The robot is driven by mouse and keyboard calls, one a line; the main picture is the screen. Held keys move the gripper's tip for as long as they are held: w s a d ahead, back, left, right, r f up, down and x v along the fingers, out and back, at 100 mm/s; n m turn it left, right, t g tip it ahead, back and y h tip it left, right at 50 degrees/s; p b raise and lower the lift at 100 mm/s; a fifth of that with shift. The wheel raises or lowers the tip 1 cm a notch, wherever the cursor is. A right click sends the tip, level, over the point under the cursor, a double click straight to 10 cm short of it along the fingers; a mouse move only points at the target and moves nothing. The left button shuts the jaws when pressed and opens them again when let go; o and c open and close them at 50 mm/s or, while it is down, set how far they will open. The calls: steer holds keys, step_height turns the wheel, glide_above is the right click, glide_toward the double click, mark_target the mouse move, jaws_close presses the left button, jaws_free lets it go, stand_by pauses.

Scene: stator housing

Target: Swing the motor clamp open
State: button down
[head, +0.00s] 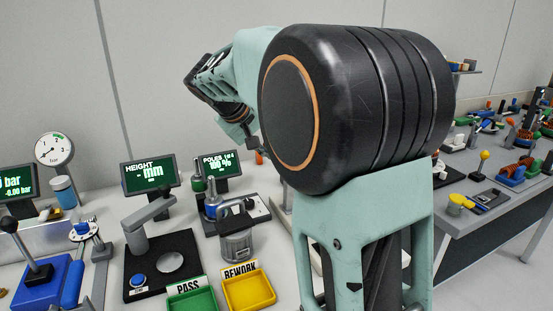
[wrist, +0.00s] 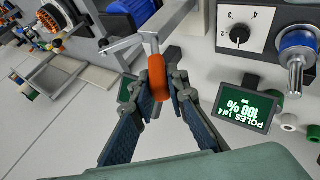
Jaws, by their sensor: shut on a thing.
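The motor clamp shows in the wrist view as a grey metal arm (wrist: 171,20) with an orange handle (wrist: 156,68) at its end. My gripper (wrist: 160,90) has its two fingers closed around the orange handle from either side. In the head view my gripper (head: 252,146) points down beside a small orange piece (head: 259,157), which looks like the same handle. The rest of the clamp is hidden behind my arm there, and how far it is swung cannot be told.
A green POLES display (wrist: 248,107) and a panel with a knob (wrist: 245,30) stand right of my gripper in the wrist view. In the head view a HEIGHT display (head: 150,173), a yellow REWORK tray (head: 248,290) and a green PASS tray (head: 192,303) stand on the bench.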

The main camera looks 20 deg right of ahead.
steer(key=shift+a+f+n+t+h+b, duration=0.25)
steer(key=shift+a+f+h+b, duration=0.65)
steer(key=shift+b, duration=0.85)
steer(key=shift+a+f+n+t+h+b, duration=0.3)
steer(key=shift+f+h+b, duration=0.25)
steer(key=shift+h+b, duration=0.95)
steer(key=shift+y, duration=0.3)
steer(key=c, duration=1.9)
jaws_free()
steer(key=v, duration=1.2)
steer(key=shift+r, duration=0.1)
steer(key=shift+b, duration=0.3)
